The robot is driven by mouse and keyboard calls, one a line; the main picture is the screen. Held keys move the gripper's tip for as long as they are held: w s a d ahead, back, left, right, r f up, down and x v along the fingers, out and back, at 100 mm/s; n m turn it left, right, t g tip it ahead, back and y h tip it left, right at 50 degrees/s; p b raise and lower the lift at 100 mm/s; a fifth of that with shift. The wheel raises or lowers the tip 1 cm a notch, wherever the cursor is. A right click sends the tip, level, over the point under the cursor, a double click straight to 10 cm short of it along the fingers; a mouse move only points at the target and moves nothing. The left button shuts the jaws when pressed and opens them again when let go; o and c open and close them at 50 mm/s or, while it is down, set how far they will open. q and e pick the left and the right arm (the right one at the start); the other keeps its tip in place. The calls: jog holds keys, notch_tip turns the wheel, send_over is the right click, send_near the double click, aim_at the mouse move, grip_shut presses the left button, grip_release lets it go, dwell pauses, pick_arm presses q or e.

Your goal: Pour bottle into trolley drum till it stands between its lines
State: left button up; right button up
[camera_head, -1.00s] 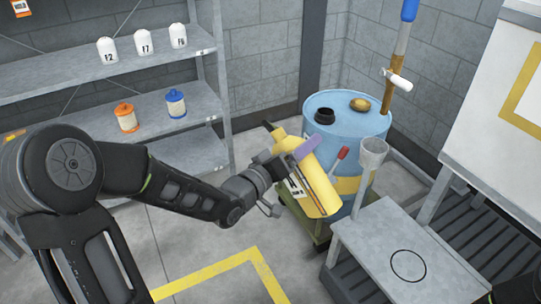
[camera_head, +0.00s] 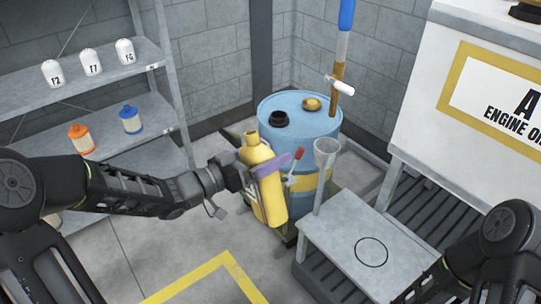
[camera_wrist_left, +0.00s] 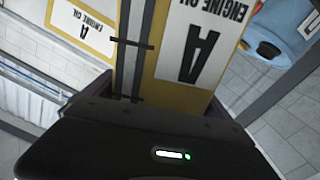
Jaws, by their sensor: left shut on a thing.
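My left gripper (camera_head: 262,167) is shut on a yellow bottle (camera_head: 270,205). The bottle stands nearly upright, tilted slightly, in front of the blue drum (camera_head: 300,137) and apart from its top opening. Its neck (camera_head: 251,138) points up. In the left wrist view the bottle (camera_wrist_left: 165,75) fills the middle, with an "ENGINE OIL A" label. No level lines can be made out. My right arm shows at lower right, but its gripper is out of frame.
Shelves (camera_head: 90,85) at left hold several bottles. A white tank (camera_head: 425,120) is at right.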

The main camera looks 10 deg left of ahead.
jog(key=o, duration=0.3)
notch_tip(320, 180, up, 4)
jog(key=p, duration=0.2)
jog(key=shift+r+p, duration=0.1)
jog(key=shift+p, duration=0.3)
pick_arm(q)
jog(key=s+m+g+h, duration=0.1)
jog(key=m, duration=0.1)
jog(key=s+d+m+g+h, duration=0.1)
jog(key=s+m+g, duration=0.1)
jog(key=m, duration=0.1)
jog(key=s+d+m+g+h, duration=0.1)
jog(key=s+m+g+h, duration=0.1)
jog(key=m, duration=0.1)
jog(key=shift+d+r, duration=0.15)
jog(key=shift+r, duration=0.15)
jog(key=shift+s, duration=0.1)
